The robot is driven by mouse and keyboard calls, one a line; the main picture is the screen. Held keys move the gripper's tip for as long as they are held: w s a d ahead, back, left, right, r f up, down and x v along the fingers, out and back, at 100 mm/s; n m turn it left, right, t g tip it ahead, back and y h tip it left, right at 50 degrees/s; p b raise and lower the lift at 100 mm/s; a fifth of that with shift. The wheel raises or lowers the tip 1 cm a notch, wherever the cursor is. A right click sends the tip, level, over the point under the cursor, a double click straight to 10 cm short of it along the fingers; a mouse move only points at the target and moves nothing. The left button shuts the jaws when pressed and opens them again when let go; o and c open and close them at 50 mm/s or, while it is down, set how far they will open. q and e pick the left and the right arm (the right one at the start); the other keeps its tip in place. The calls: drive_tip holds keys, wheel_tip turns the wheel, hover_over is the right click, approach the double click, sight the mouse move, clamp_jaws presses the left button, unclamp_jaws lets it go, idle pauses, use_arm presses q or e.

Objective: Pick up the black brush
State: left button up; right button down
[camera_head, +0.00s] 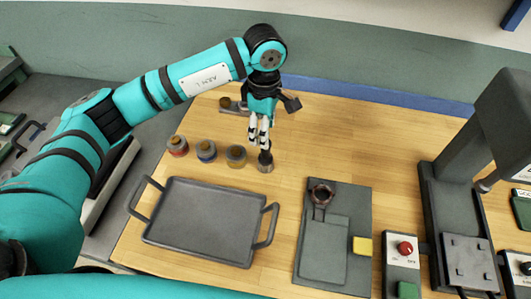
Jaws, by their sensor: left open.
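A row of small round pots or brushes with brownish knobs stands on the wooden table. The one at the right end is dark, and I take it as the black brush (265,163); it stands upright. My left gripper (259,143) points down right above it, its fingers open, with the fingertips close to the brush's top. I cannot tell whether they touch it or sit around it. The fingers hide part of its top. My right gripper is not in view.
Red-banded (178,147), blue-banded (206,152) and yellowish (236,157) pieces stand left of it. A dark tray (205,220) with handles lies in front. A grey mat (363,210), control box (402,262) and machine (470,262) are at right. Bare table lies behind the mat.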

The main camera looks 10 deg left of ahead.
sight(266, 156)
use_arm(q)
drive_tip(key=shift+f, duration=0.75)
drive_tip(key=f+p, duration=0.1)
drive_tip(key=f, duration=0.1)
drive_tip(key=f+p, duration=0.2)
drive_tip(key=f, duration=0.1)
drive_tip(key=shift+s+d, duration=0.15)
drive_tip(key=shift+s, duration=0.05)
drive_tip(key=shift+f, duration=0.25)
clamp_jaws()
